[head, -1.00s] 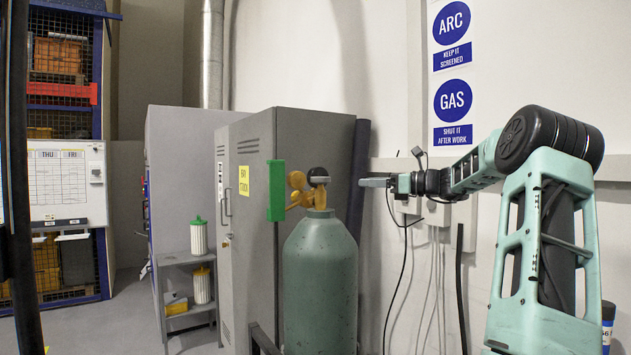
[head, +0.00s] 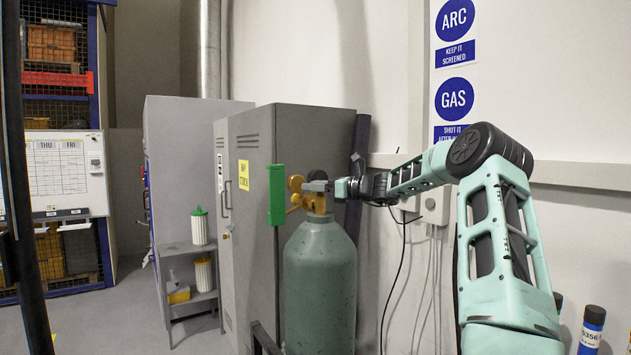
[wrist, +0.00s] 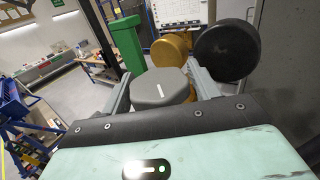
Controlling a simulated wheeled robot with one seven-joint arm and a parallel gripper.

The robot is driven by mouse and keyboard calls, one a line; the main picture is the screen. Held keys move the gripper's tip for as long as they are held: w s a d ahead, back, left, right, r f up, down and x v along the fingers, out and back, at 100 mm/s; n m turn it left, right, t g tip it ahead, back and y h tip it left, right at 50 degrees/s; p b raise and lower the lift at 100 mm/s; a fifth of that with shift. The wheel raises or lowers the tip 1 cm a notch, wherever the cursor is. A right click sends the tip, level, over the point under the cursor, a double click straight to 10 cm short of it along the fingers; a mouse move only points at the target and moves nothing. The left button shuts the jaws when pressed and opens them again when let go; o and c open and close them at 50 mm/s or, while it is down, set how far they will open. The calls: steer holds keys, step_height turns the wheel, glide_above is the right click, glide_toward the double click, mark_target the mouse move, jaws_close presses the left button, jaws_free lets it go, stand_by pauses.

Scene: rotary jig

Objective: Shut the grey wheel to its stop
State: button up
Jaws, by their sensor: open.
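The grey wheel (wrist: 160,88) sits between the two fingers of my gripper (wrist: 161,72) in the wrist view. It is a blunt-cornered grey knob with a short white mark on top. One finger stands on each side of it, open; narrow gaps seem to show, but I cannot tell whether either touches. In the head view my gripper (head: 318,186) is at the valve on top of the green gas cylinder (head: 320,285) and mostly hides the wheel. Brass valve parts (wrist: 172,50) lie just beyond the wheel.
A dark round gauge (wrist: 226,52) stands close beyond the right finger. An upright green block (head: 276,195) is left of the valve. A grey cabinet (head: 300,135) stands behind the cylinder, and a wall with hanging cables is at the right.

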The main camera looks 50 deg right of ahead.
steer(key=shift+w+a, duration=0.1)
steer(key=shift+w, duration=0.2)
steer(key=c, duration=0.7)
steer(key=shift+f+h+b, duration=0.15)
steer(key=shift+h+b, duration=0.15)
steer(key=shift+b, duration=0.25)
